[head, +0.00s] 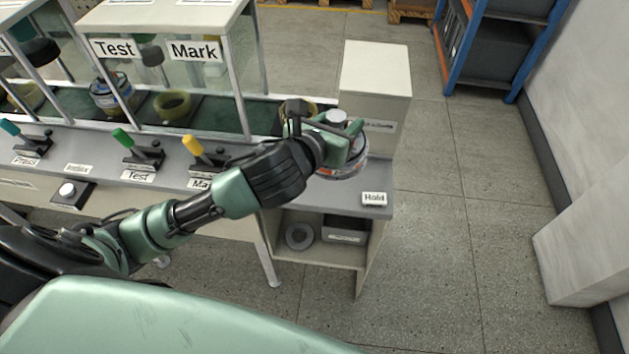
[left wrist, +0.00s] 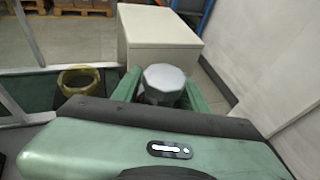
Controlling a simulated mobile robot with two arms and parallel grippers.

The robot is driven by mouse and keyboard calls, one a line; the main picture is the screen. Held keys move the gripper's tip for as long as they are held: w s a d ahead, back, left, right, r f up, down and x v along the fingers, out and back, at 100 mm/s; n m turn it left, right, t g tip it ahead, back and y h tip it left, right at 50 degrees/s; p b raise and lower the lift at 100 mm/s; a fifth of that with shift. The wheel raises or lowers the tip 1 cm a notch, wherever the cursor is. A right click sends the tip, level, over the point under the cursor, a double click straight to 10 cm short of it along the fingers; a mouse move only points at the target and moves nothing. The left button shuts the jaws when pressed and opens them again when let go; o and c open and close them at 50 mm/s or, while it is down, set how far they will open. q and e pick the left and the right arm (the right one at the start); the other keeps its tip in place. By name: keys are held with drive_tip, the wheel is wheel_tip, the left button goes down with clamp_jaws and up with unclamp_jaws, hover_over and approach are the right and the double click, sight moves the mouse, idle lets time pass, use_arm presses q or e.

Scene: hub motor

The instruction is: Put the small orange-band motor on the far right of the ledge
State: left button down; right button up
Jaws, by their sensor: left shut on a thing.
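My left gripper (head: 340,130) is over the ledge (head: 345,190) at the right end of the bench. It is shut on the motor (head: 347,171), whose rim with an orange-red band shows below the fingers in the head view. In the left wrist view, the green fingers of the left gripper (left wrist: 163,95) stand on either side of the motor's grey faceted top (left wrist: 164,80). The motor looks about upright. I cannot tell whether its underside touches the ledge. My right gripper is not in view.
A white box-shaped cabinet (head: 375,80) stands just behind the ledge. A "Hold" label (head: 374,198) lies at its front right. A blue-banded motor (head: 110,92) and a yellow ring holder (head: 173,105) sit in the stations at left. Coloured levers line the bench front.

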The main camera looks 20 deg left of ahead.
use_arm(q)
drive_tip(key=w+r+b, duration=0.4)
drive_tip(key=w, duration=0.2)
drive_tip(key=shift+m, duration=0.3)
drive_tip(key=shift+w+f+b, duration=0.2)
drive_tip(key=shift+f+b, duration=1.15)
drive_tip(key=shift+f, duration=8.15)
drive_tip(key=c, duration=0.8)
unclamp_jaws()
drive_tip(key=shift+s+f, duration=0.15)
drive_tip(key=shift+f, duration=0.1)
drive_tip(key=shift+o, duration=0.2)
drive_tip(key=v, duration=1.2)
